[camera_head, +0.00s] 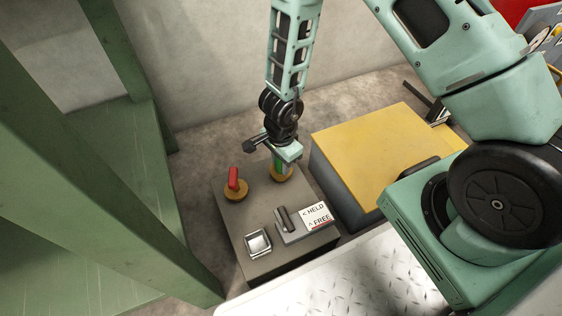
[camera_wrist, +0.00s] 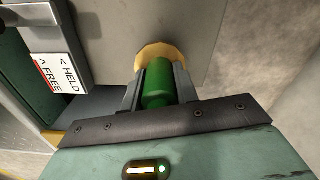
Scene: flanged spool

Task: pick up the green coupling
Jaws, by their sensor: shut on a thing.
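The green coupling (camera_wrist: 158,84) stands on a brass-coloured round base (camera_wrist: 163,52) on top of a grey-brown box. In the head view a small part of the green coupling (camera_head: 278,165) shows under my gripper, over its brass base (camera_head: 281,177). My gripper (camera_wrist: 158,92) has one finger on each side of the coupling and is shut on it. In the head view my gripper (camera_head: 279,160) reaches down from above at the box's back right. The coupling appears to be still at its base.
On the same box (camera_head: 255,215) are a red part (camera_head: 234,179) on another brass base, a lever (camera_head: 287,221) beside a HELD/FREE label (camera_head: 316,217), and a square silver button (camera_head: 257,242). A yellow-topped block (camera_head: 375,145) stands to the right. Green posts (camera_head: 100,160) rise at left.

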